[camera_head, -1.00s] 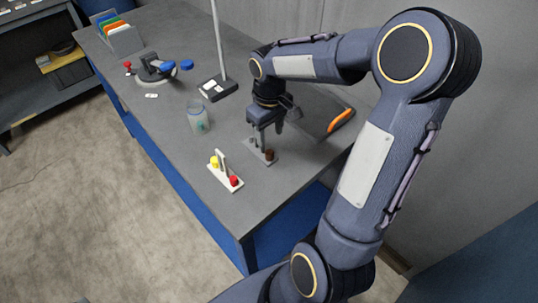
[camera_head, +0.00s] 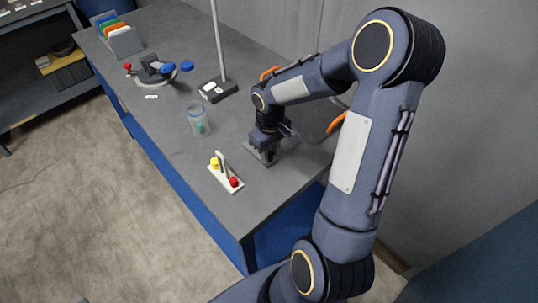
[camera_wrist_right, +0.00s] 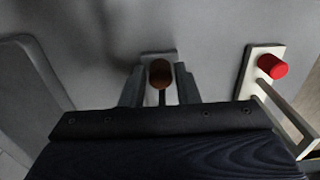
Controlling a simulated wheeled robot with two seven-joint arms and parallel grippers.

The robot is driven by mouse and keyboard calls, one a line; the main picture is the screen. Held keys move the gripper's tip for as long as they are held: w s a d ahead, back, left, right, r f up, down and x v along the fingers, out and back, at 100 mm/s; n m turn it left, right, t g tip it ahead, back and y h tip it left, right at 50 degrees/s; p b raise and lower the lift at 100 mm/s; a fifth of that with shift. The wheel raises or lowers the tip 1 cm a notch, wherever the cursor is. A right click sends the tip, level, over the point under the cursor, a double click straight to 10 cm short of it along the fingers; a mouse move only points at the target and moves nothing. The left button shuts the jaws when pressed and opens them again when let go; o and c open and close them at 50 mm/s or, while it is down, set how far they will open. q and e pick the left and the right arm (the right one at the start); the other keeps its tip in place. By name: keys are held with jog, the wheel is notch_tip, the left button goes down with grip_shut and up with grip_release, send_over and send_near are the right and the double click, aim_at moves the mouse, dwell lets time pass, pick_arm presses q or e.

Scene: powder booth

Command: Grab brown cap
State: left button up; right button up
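The brown cap (camera_wrist_right: 160,73) shows in the right wrist view on a small grey holder (camera_wrist_right: 158,57), between the two fingers of my right gripper (camera_wrist_right: 160,86). The fingers stand apart on either side of the cap, with what look like narrow gaps. In the head view my right gripper (camera_head: 264,152) points down over the holder, and the cap is hidden there. My left gripper is not in view.
The table's (camera_head: 212,203) front is clear.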

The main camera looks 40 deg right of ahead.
jog(key=c, duration=0.6)
grip_shut()
jog(key=shift+r, duration=0.15)
